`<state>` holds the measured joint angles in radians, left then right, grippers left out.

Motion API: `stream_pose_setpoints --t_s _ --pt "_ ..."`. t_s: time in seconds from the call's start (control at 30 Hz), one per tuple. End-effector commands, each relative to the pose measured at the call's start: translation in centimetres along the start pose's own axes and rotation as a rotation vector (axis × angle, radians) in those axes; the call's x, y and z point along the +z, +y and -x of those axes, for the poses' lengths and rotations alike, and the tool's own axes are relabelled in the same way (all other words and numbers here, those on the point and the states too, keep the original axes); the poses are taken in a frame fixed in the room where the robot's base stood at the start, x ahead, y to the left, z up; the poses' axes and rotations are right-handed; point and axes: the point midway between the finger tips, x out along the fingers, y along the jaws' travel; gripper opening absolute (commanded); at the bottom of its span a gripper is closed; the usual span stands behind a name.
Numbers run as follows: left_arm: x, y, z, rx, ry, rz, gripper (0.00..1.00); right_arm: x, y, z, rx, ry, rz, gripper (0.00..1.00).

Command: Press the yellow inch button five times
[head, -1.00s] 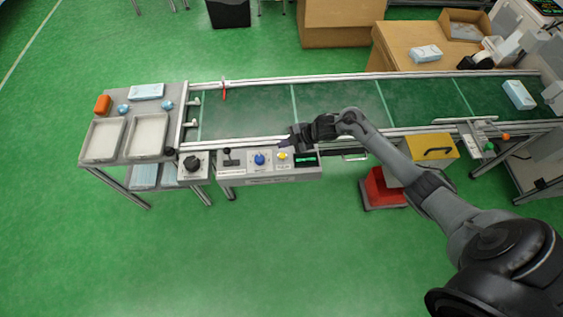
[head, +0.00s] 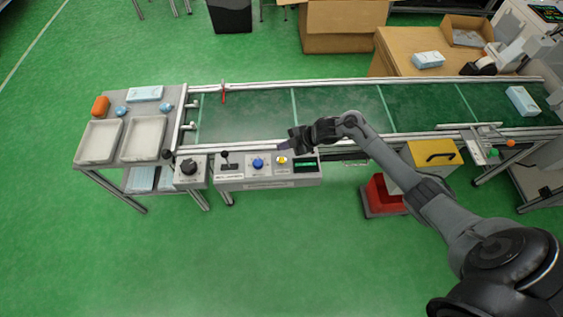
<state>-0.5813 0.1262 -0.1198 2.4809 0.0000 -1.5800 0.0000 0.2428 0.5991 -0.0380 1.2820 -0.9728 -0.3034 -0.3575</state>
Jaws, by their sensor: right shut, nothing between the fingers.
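The yellow button (head: 282,160) sits on the grey control panel (head: 232,184) at the front edge of the conveyor, between a blue button (head: 258,163) and a small green-lit display (head: 305,164). My right gripper (head: 284,148) is shut and empty. Its fingertips are just behind and above the yellow button in the picture. The button's top shows, and a small gap seems to lie between it and the fingertips. I cannot tell whether the button is pressed in. The display's digits are too small to read. My left gripper is not in view.
A black lever (head: 226,160) and a black knob (head: 189,167) stand left of the buttons. The green conveyor belt (head: 340,105) runs behind, with a blue-white pack (head: 521,101) at its right. Two white trays (head: 144,139) stand at the left. The floor in front is clear.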

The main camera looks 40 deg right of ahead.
Motion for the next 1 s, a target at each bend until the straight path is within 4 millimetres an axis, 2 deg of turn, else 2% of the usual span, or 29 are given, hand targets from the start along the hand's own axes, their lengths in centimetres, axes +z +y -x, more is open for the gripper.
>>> stream_pose_setpoints --t_s 0.03,0.3,0.6,1.0 --pt "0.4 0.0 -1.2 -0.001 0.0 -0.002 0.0 0.6 -0.7 -0.9 0.0 0.0 -0.001 0.0" --pt "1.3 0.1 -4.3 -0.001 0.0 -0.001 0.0 2.3 -2.3 -3.1 0.001 0.0 -0.002 0.0" --pt "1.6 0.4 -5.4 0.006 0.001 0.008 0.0 3.2 -3.2 -4.4 0.0 0.0 -0.001 0.0" --pt "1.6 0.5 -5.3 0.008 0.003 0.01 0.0 3.2 -3.2 -4.4 0.0 0.0 -0.001 0.0"
